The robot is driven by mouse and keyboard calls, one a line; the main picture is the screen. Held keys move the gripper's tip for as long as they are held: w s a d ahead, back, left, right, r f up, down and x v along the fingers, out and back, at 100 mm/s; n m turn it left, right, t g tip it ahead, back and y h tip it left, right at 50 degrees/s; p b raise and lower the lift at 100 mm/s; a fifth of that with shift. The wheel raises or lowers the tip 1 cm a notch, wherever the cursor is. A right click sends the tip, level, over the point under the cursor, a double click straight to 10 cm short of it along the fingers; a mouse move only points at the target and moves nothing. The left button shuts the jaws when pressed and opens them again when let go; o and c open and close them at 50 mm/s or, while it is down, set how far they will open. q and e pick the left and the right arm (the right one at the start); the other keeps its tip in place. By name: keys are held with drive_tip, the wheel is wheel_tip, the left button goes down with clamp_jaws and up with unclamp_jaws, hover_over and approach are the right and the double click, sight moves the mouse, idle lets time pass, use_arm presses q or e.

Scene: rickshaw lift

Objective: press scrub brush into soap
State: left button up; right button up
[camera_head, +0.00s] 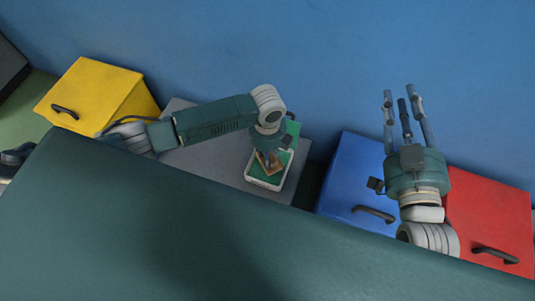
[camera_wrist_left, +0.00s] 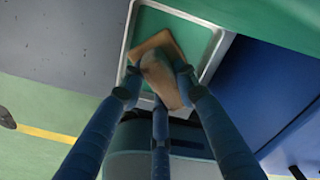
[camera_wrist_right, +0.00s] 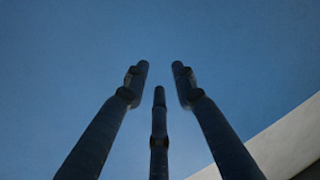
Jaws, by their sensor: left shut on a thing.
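A brown scrub brush (camera_wrist_left: 160,68) is clasped between the fingers of my left gripper (camera_wrist_left: 157,88). In the head view the brush (camera_head: 268,161) shows as a small tan patch below that gripper. It is over a shallow white-rimmed tray (camera_head: 262,187) with a flat green surface inside, which looks like the soap; the tray rim (camera_wrist_left: 126,38) also shows in the left wrist view. The brush base looks close to or on the green; I cannot tell if it touches. My right gripper (camera_head: 401,95) is raised, open and empty, fingers pointing up.
The tray stands on a grey surface (camera_head: 205,163). A yellow box (camera_head: 95,90) is to the left; a blue box (camera_head: 352,185) and a red box (camera_head: 490,215) are to the right. A green object (camera_head: 291,133) is behind the tray. A blue wall (camera_head: 330,50) is behind everything.

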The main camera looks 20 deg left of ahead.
drive_tip(key=shift+a+r+t+y, duration=0.15)
drive_tip(key=shift+r+t+y, duration=0.25)
drive_tip(key=shift+r, duration=0.8)
idle(1.0)
drive_tip(key=shift+s+d+f+g+h, duration=0.15)
drive_tip(key=shift+f+g, duration=0.1)
drive_tip(key=shift+f, duration=0.3)
drive_tip(key=shift+w+f+g+h, duration=0.1)
drive_tip(key=shift+f+g+h, duration=0.1)
drive_tip(key=shift+f, duration=0.4)
drive_tip(key=shift+s+d+f+g+h, duration=0.15)
drive_tip(key=shift+f+g, duration=0.1)
drive_tip(key=shift+f, duration=0.3)
idle(4.1)
